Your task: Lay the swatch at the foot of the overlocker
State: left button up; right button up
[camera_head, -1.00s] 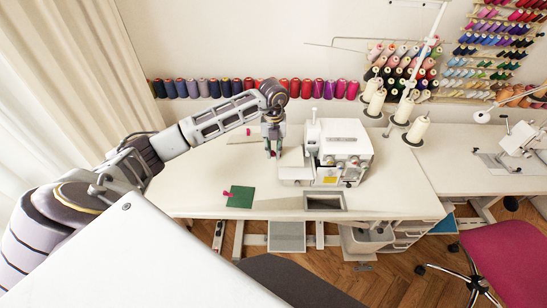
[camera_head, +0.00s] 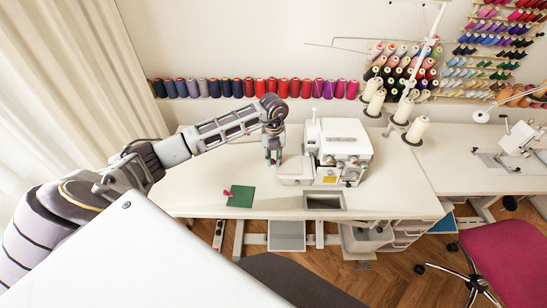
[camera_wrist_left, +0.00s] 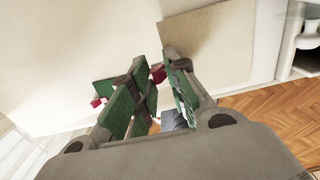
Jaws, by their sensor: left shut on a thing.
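The overlocker (camera_head: 345,140) is a white machine standing on the sewing table. My left gripper (camera_head: 273,161) is just left of it, pointing down close to the tabletop. In the left wrist view my left gripper (camera_wrist_left: 155,112) is shut on a small red clip (camera_wrist_left: 157,72). A beige, ribbed swatch (camera_wrist_left: 212,42) extends from beside the clip, at the fingertips. In the head view the swatch is hard to tell from the pale machine and table. Whether it touches the tabletop is unclear. My right gripper is not in view.
A green square (camera_head: 241,197) with a pink clip lies on the table, left of and nearer than the gripper. A grey-framed recess (camera_head: 323,201) is at the table's front edge. The table's left part is clear.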

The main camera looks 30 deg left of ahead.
pick_arm(q)
jog(key=shift+f, duration=0.15)
jog(key=o, duration=0.7)
notch_tip(320, 180, up, 12)
jog(key=shift+r+b, duration=0.2)
jog(key=shift+b, duration=0.45)
dwell(0.5)
